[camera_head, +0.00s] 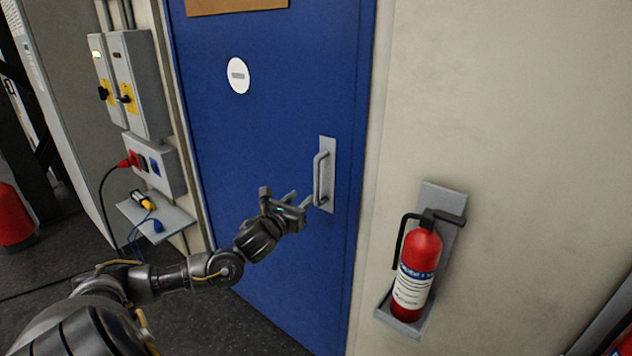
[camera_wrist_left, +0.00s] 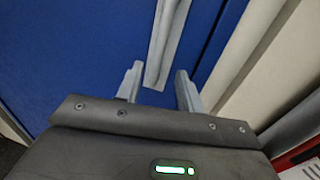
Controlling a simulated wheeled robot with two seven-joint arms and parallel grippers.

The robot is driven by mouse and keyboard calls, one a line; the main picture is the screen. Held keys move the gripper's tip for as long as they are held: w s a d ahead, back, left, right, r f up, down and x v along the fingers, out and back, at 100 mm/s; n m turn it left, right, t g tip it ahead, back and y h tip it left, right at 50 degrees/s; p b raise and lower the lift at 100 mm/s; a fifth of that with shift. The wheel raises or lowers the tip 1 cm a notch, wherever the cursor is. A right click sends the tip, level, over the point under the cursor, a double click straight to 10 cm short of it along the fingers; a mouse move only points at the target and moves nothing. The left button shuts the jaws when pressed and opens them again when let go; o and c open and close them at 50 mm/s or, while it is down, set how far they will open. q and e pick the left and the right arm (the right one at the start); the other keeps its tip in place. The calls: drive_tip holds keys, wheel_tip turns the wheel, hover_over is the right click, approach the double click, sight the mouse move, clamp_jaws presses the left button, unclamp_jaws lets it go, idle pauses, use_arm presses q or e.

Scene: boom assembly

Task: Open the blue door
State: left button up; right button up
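The blue door (camera_head: 265,125) stands shut in its frame in the head view, and its blue face (camera_wrist_left: 75,50) fills the upper left of the left wrist view. A grey metal pull handle (camera_head: 319,178) on an upright plate is fixed near the door's right edge. My left gripper (camera_head: 300,201) is just left of the handle's lower end. In the left wrist view its two fingers (camera_wrist_left: 159,88) are spread, with the grey handle plate (camera_wrist_left: 167,40) ahead between them. I cannot tell whether a finger touches the handle. My right gripper is in neither view.
A red fire extinguisher (camera_head: 416,270) hangs on a wall bracket right of the door. Grey switch boxes (camera_head: 140,85) and a small shelf (camera_head: 165,222) with plugs and cables are on the left wall. Dark floor (camera_head: 260,325) lies below the door.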

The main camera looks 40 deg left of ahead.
sight(315, 183)
use_arm(q)
drive_tip(key=p+x, duration=0.3)
drive_tip(key=x, duration=0.6)
drive_tip(key=shift+w+a+p, duration=0.15)
drive_tip(key=shift+w+p, duration=0.05)
drive_tip(key=shift+p, duration=0.1)
drive_tip(key=shift+w+a+f, duration=0.15)
drive_tip(key=shift+w, duration=0.55)
clamp_jaws()
